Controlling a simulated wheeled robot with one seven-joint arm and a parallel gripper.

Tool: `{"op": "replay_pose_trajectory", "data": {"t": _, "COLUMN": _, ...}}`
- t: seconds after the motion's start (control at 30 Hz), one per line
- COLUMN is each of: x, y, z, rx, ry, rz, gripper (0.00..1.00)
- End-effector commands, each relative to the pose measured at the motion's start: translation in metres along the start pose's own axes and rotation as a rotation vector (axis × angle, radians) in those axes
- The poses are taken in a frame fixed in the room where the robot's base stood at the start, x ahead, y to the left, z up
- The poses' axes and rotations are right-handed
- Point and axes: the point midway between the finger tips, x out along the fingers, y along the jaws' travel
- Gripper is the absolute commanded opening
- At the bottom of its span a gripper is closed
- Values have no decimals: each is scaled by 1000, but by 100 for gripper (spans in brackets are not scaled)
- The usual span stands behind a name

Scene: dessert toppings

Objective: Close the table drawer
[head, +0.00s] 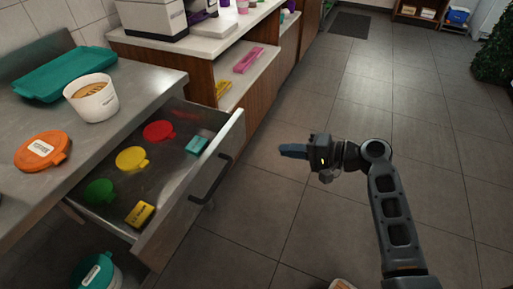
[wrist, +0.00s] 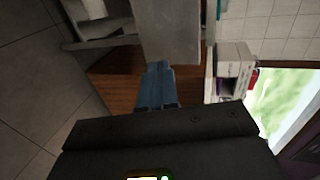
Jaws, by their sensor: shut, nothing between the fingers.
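The table drawer (head: 189,187) stands pulled out from under the grey metal table in the head view. It holds several colored lids and small boxes. Its dark handle (head: 211,182) is on the front panel, facing right. My gripper (head: 281,151) is in the air to the right of the drawer front, apart from it, with its fingers pointing left. The blue fingers are shut and empty. In the wrist view the gripper (wrist: 156,68) points toward a wooden cabinet and grey metal surfaces; I cannot clearly make out the drawer there.
On the metal tabletop (head: 135,97) are a teal tray (head: 58,74), a white tub (head: 92,98) and an orange lid (head: 42,151). A teal container (head: 97,272) is below the table. A wooden counter (head: 205,70) stands behind. The tiled floor (head: 330,110) to the right is mostly clear.

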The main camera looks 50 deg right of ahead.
Motion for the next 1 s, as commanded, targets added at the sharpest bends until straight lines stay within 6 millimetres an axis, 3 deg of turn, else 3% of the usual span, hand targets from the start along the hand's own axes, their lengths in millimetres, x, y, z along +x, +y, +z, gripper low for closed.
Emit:
{"op": "replay_pose_trajectory", "data": {"t": 0.17, "x": 15, "y": -2, "z": 0, "rx": 2, "ry": -5, "rz": -5, "gripper": 0}}
{"op": "replay_pose_trajectory", "data": {"t": 0.7, "x": 113, "y": -7, "z": 0, "rx": 1, "ry": -4, "rz": -3, "gripper": 0}}
{"op": "replay_pose_trajectory", "data": {"t": 1.0, "x": 137, "y": -13, "z": 1, "rx": 1, "ry": -4, "rz": -2, "gripper": 0}}
